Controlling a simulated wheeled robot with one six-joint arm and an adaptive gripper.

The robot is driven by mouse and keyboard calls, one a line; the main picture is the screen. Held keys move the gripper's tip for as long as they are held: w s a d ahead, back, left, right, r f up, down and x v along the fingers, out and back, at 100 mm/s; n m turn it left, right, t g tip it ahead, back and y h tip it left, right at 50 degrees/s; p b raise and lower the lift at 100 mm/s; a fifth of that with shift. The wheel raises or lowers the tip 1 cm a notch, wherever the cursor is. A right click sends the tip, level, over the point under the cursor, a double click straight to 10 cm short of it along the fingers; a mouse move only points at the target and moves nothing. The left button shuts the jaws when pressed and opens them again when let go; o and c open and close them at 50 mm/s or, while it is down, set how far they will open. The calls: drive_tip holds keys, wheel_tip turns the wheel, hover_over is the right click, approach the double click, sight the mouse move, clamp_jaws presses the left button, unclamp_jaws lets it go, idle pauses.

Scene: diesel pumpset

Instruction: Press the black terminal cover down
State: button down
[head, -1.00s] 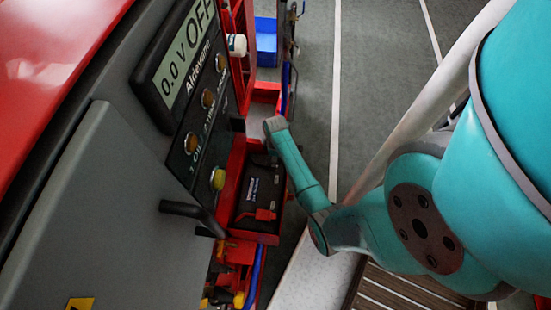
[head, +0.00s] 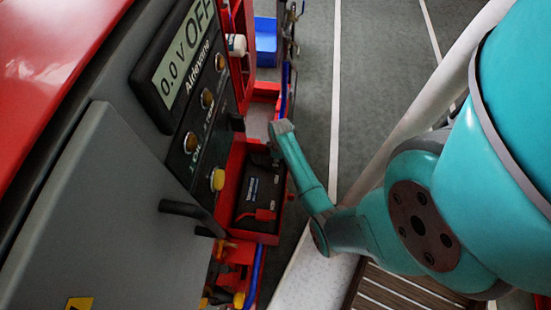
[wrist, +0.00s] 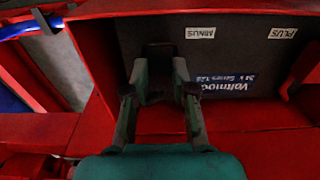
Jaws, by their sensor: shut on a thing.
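The battery (head: 252,187) is a black box in a red tray (head: 237,160) beside the grey panel. In the wrist view its dark top (wrist: 235,55) carries MINUS and PLUS labels and a blue-white brand label. The black terminal cover (wrist: 158,52) is a small dark piece beside the MINUS label. My gripper (wrist: 162,90) has its two fingers on either side of its near part and is shut on it. Whether the cover is raised or flat is hard to tell.
A red cover or clamp (head: 265,214) lies at the battery's other terminal. The control panel (head: 205,110) with buttons and a black handle (head: 190,212) stand close on the left. A blue bin (head: 266,38) is behind. Open floor (head: 375,95) lies to the right.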

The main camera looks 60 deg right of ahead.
drive_tip(key=shift+s+d+f+t+y, duration=0.15)
drive_tip(key=shift+s+f+t+y, duration=0.15)
drive_tip(key=shift+s+f+t, duration=0.4)
drive_tip(key=shift+f, duration=0.1)
drive_tip(key=c, duration=1)
unclamp_jaws()
drive_tip(key=shift+s+d, duration=0.1)
drive_tip(key=shift+o, duration=0.2)
wheel_tip(320, 180, up, 12)
drive_tip(key=s, duration=0.2)
drive_tip(key=shift+d, duration=0.35)
drive_tip(key=shift+s+f, duration=0.1)
drive_tip(key=shift+f, duration=0.05)
